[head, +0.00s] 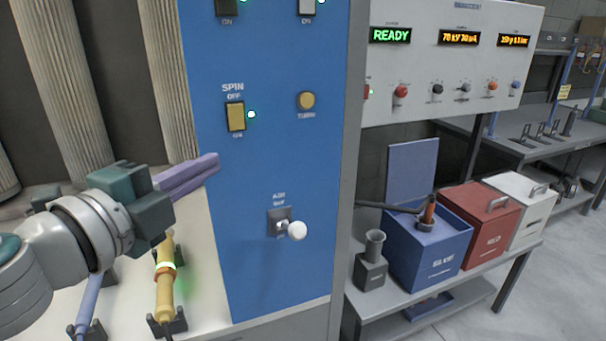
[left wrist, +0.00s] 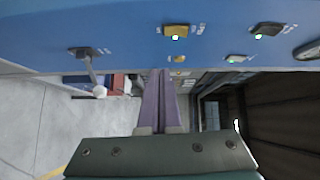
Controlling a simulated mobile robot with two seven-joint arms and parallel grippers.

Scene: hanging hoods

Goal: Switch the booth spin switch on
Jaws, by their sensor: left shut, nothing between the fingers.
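The spin switch (head: 235,117) is a yellow rocker on the blue panel (head: 290,190), with OFF marked above it and ON below. My left gripper (head: 216,163) has purple fingers, shut and empty, pointing at the panel below and left of the switch in the head view. Its fingers also show in the left wrist view (left wrist: 160,78). It looks apart from the switch. My right gripper is not in view.
A round yellow button (head: 306,100) sits right of the switch. A lever with a white knob (head: 296,230) sticks out lower on the panel. Blue, red and white boxes are on a bench at right.

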